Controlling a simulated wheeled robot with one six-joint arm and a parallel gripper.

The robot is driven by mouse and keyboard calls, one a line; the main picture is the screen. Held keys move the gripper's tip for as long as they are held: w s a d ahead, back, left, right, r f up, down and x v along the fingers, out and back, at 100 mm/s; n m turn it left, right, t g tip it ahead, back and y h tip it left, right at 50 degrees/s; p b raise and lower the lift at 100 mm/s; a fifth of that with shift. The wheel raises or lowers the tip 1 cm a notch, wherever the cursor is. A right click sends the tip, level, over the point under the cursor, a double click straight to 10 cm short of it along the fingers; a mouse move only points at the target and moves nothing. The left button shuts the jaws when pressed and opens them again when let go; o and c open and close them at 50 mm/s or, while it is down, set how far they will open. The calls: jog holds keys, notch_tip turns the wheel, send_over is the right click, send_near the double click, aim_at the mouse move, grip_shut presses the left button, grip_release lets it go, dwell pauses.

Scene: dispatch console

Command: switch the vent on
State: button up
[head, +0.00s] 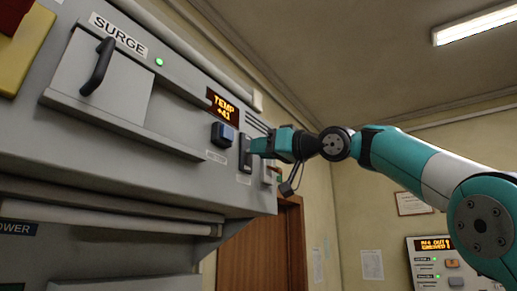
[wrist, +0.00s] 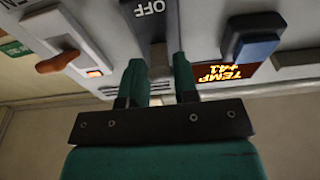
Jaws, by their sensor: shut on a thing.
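A dark grey switch (wrist: 148,18) marked OFF is at the top middle of the wrist view, with a dark lever (wrist: 159,50) coming down from it. My gripper (wrist: 157,72) has its two teal fingers on either side of this lever and is shut on it. In the head view my gripper (head: 258,147) reaches the dark switch (head: 244,153) at the right end of the console face. I cannot read a vent label in either view. The hold itself is partly hidden in the head view.
A blue switch (wrist: 256,46) and the TEMP +41 display (wrist: 224,72) are close on one side.

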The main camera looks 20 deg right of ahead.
jog(key=shift+s+r, duration=0.1)
jog(key=shift+r, duration=0.05)
jog(key=o, duration=0.9)
jog(key=shift+d, duration=0.1)
jog(key=b+v, duration=0.5)
jog(key=v, duration=1.2)
jog(key=shift+s+b, duration=0.1)
jog(key=shift+b, duration=0.2)
